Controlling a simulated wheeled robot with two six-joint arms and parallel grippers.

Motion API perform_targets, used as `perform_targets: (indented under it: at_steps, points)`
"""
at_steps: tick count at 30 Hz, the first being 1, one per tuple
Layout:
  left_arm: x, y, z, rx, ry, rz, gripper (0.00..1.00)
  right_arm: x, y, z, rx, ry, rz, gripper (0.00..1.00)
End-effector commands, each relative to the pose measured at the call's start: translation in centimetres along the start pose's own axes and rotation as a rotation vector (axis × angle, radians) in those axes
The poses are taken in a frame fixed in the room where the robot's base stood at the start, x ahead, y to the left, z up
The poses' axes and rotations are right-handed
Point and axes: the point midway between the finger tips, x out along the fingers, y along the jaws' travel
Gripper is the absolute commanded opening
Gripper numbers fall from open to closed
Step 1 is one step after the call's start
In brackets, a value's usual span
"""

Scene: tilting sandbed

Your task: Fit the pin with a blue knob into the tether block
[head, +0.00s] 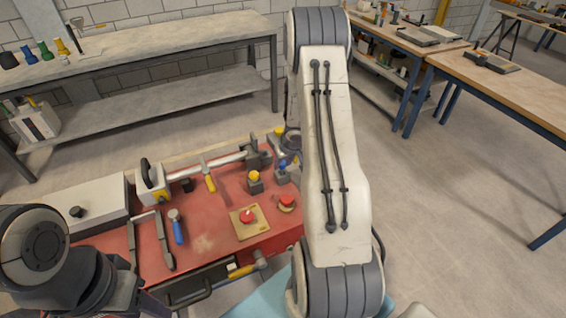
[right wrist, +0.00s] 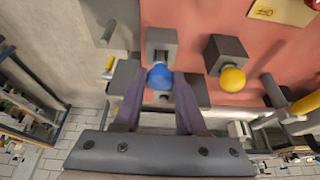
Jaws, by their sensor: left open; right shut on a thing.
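The blue knob (right wrist: 160,76) of the pin sits between the two fingers of my right gripper (right wrist: 158,88) in the right wrist view. The gripper is shut on it. The pin's shaft is hidden under the knob. A grey block (right wrist: 162,42) stands right beside the knob; wider grey parts (right wrist: 127,78) lie under the fingers. I cannot tell which is the tether block, or whether the pin touches it. In the head view the blue knob (head: 283,163) shows just left of my right arm. My left gripper (head: 145,302) is open, partly visible at the bottom left.
A yellow knob (head: 254,175) on a grey block stands left of the blue knob. Red buttons (head: 247,217), a blue-handled tool (head: 177,228) and a long grey bar (head: 218,161) are on the red bench top (head: 205,243). A grey box (head: 88,208) stands at the left.

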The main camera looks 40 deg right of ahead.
Motion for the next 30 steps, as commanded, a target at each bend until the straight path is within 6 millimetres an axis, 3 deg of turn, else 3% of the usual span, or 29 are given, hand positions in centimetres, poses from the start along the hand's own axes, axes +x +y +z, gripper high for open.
perform_targets:
  at_steps: [15, 16, 18, 19, 25, 26, 27, 28, 30]
  points:
    - [1.2, -0.1, 0.1, 0.000, 0.000, 0.000, 0.50, 1.3, 0.0, 0.5, 0.000, 0.000, 0.000, 0.00]
    - [1.2, -0.1, 0.1, 0.000, 0.000, 0.000, 0.50, 1.3, 0.0, 0.5, 0.000, 0.000, 0.000, 0.44]
    - [1.1, -0.1, 0.1, 0.000, 0.000, 0.000, 0.50, 1.2, 0.0, 0.5, 0.000, 0.000, 0.000, 0.71]
    - [1.1, -0.1, 0.1, 0.000, 0.000, 0.000, 0.50, 1.2, 0.0, 0.5, 0.000, 0.000, 0.000, 0.75]
    - [1.1, -0.1, 0.1, 0.000, 0.000, 0.000, 0.50, 1.2, 0.0, 0.5, 0.000, 0.000, 0.000, 0.75]
    - [1.1, -0.1, 0.1, 0.000, 0.000, 0.000, 0.50, 1.2, 0.0, 0.5, 0.000, 0.000, 0.000, 0.79]
    - [1.1, -0.1, 0.1, 0.000, 0.000, 0.000, 0.50, 1.2, 0.0, 0.5, 0.000, 0.000, 0.000, 0.95]
    - [1.1, -0.1, 0.1, 0.000, 0.000, 0.000, 0.50, 1.2, 0.0, 0.5, 0.000, 0.000, 0.000, 1.00]
    - [1.1, -0.1, 0.1, 0.000, 0.000, 0.000, 0.50, 1.2, 0.0, 0.5, 0.000, 0.000, 0.000, 1.00]
